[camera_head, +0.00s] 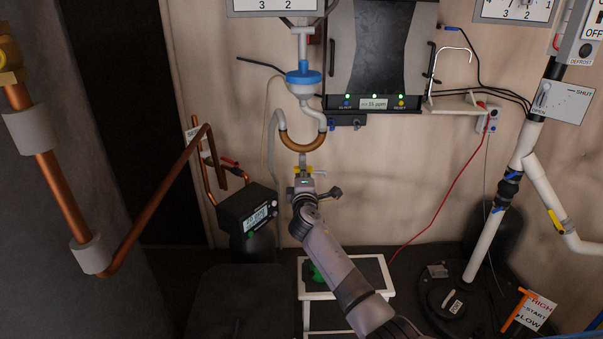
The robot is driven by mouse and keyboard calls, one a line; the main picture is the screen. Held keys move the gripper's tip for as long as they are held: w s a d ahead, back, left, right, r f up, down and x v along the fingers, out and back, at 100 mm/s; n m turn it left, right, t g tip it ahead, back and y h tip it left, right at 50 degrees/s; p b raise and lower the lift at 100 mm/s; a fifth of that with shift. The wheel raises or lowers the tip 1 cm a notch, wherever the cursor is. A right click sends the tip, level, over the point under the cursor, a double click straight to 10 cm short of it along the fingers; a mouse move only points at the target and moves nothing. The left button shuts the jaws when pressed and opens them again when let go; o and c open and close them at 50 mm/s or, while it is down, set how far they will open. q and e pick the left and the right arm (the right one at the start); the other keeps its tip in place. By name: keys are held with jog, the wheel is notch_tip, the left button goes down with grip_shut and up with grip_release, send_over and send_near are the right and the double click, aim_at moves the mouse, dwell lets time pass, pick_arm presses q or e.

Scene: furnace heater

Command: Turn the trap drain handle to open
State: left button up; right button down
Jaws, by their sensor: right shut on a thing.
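The trap is a copper-brown U-bend (302,145) below a blue-and-white fitting on the back wall, near the middle of the head view. A short grey drain stem hangs under it, with a small yellow trap drain handle (318,169) beside it. My right gripper (303,180) reaches up from the lower right and is shut at the handle, just below the U-bend. The gripper hides part of the handle and stem, so the handle's exact angle is hard to tell. My left gripper is not in view.
A black meter with a lit display (259,215) stands close to the left of my right arm. A small white-edged stool (383,270) is below it. Copper pipes (150,205) run at the left. White pipes (487,245) stand at the right.

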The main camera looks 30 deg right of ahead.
jog(key=n+p, duration=0.2)
jog(key=n, duration=0.2)
jog(key=shift+n+p, duration=0.3)
jog(key=shift+p, duration=0.05)
jog(key=shift+f, duration=0.1)
